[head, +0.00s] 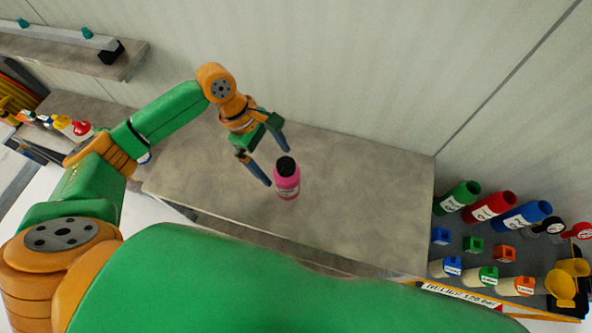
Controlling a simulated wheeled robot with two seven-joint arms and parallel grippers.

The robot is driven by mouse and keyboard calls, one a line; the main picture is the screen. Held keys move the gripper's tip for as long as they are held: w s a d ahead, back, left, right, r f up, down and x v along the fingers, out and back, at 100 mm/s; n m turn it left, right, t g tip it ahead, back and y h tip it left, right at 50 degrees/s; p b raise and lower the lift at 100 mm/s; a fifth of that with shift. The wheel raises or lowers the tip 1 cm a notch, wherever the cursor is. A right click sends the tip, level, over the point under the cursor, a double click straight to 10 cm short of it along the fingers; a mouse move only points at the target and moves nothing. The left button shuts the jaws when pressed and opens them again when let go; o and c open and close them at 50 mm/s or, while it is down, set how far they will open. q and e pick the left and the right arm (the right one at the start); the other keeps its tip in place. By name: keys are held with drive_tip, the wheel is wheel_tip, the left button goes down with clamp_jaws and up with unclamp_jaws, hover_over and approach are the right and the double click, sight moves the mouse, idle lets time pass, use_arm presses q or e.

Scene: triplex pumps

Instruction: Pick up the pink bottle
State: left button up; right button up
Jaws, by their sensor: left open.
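The pink bottle (287,186) with a black cap stands upright on the grey-brown table (375,200), near its middle. My left gripper (277,167) is open, its two dark fingers spread and reaching toward the bottle from the upper left. One fingertip is close to the left side of the bottle and the other is behind and above the cap. I cannot tell whether either finger touches it. My right gripper does not show.
At right stands a board (450,228) with green, red and blue cylinders, small coloured blocks and gauges. A wall shelf (75,46) is at upper left. Coloured bottles (75,128) stand at far left. The table right of the bottle is clear.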

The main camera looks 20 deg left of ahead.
sight(287, 188)
use_arm(q)
drive_tip(key=shift+s+d+f, duration=0.15)
drive_tip(key=shift+s+d, duration=0.05)
drive_tip(key=shift+d, duration=0.1)
drive_tip(key=x, duration=0.5)
drive_tip(key=shift+d+f+p, duration=0.1)
drive_tip(key=shift+f+p, duration=0.15)
drive_tip(key=shift+p, duration=0.1)
drive_tip(key=shift+w+d+f, duration=0.1)
drive_tip(key=shift+d+f, duration=0.15)
drive_tip(key=shift+f, duration=0.15)
drive_tip(key=shift+a, duration=0.1)
drive_tip(key=c, duration=0.7)
drive_tip(key=shift+r, duration=0.1)
clamp_jaws()
drive_tip(key=shift+r, duration=0.1)
